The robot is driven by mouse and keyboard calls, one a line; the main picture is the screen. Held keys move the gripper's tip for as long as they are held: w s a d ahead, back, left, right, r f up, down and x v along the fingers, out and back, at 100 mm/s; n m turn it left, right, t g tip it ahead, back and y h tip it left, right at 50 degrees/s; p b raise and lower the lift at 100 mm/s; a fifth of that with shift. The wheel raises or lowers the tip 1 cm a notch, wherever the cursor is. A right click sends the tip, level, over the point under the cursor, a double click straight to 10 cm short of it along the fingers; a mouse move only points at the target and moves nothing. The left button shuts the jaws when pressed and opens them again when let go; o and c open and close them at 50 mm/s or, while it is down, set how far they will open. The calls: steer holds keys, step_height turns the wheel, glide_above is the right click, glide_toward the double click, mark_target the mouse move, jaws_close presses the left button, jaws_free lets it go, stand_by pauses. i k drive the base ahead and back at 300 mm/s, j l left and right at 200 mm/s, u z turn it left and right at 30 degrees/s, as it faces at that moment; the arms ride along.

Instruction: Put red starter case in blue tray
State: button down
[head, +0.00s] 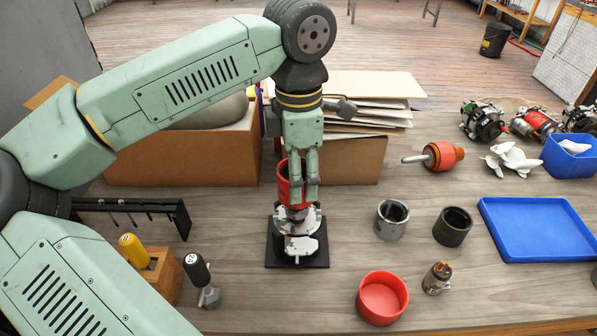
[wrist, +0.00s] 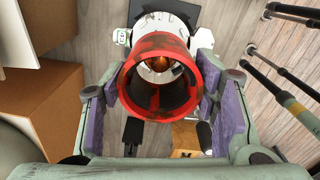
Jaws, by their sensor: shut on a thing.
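The red starter case (head: 283,188) is an open-ended red cylinder with dark worn patches. My gripper (head: 305,190) is shut on it, with a finger on each side of its wall in the wrist view (wrist: 160,85). The case (wrist: 178,103) is upright over a silvery metal assembly (head: 299,240) on a black base plate. A copper-coloured part shows through its bore in the wrist view. Whether the case still touches the assembly I cannot tell. The flat blue tray (head: 545,257) lies empty at the right of the table.
A grey ring (head: 391,222), a dark ring (head: 453,228), a red round dish (head: 382,299) and a small motor (head: 437,279) stand between assembly and tray. A blue bin (head: 570,157) holds white parts behind the tray. Cardboard boxes (head: 190,160) stand behind my gripper.

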mark_target(535, 230)
steer(key=k, duration=1)
